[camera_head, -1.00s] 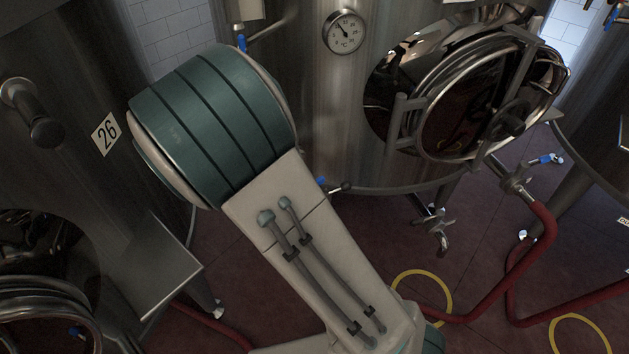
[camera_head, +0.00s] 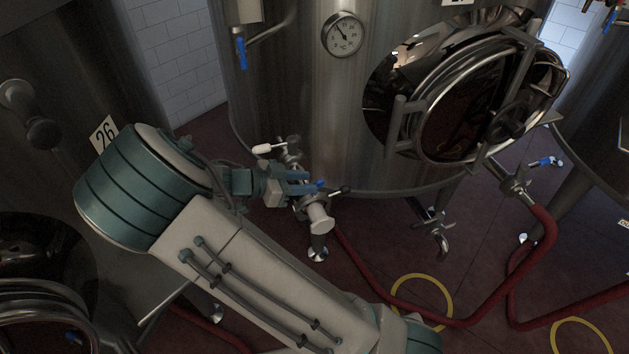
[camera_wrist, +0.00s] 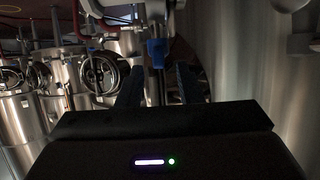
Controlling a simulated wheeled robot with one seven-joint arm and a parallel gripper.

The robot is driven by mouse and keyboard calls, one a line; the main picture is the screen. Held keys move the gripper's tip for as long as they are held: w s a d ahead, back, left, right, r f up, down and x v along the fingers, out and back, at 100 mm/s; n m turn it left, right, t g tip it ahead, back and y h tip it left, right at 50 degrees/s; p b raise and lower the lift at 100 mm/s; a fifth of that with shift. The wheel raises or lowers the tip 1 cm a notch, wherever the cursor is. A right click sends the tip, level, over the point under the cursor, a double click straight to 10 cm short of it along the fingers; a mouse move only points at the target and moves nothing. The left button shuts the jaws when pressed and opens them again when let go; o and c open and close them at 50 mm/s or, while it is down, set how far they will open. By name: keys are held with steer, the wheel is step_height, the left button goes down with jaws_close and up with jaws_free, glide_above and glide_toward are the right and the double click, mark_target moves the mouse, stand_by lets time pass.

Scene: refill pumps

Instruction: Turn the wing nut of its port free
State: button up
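A small blue part (camera_head: 320,185), which may be the wing nut, shows at the port fitting (camera_head: 318,215) low on the middle tank. A dark-knobbed lever sticks out to its right. My gripper (camera_head: 307,183) is at the left of this part, fingers pointing right toward it. In the wrist view my gripper (camera_wrist: 159,80) has its two dark fingers apart. A blue piece (camera_wrist: 157,50) on a grey stem shows in the gap between them. I cannot tell whether either finger touches it. The fingers partly hide the fitting in the head view.
The middle tank (camera_head: 285,80) has a round dial (camera_head: 342,34) and a round hatch (camera_head: 470,95). A white-ended handle (camera_head: 262,149) stands just above my gripper. A red hose (camera_head: 375,278) runs from the port across the floor. Another tank (camera_head: 50,90) stands at left.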

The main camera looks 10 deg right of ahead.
mark_target(313, 182)
steer(key=shift+x, duration=1.8)
jaws_close()
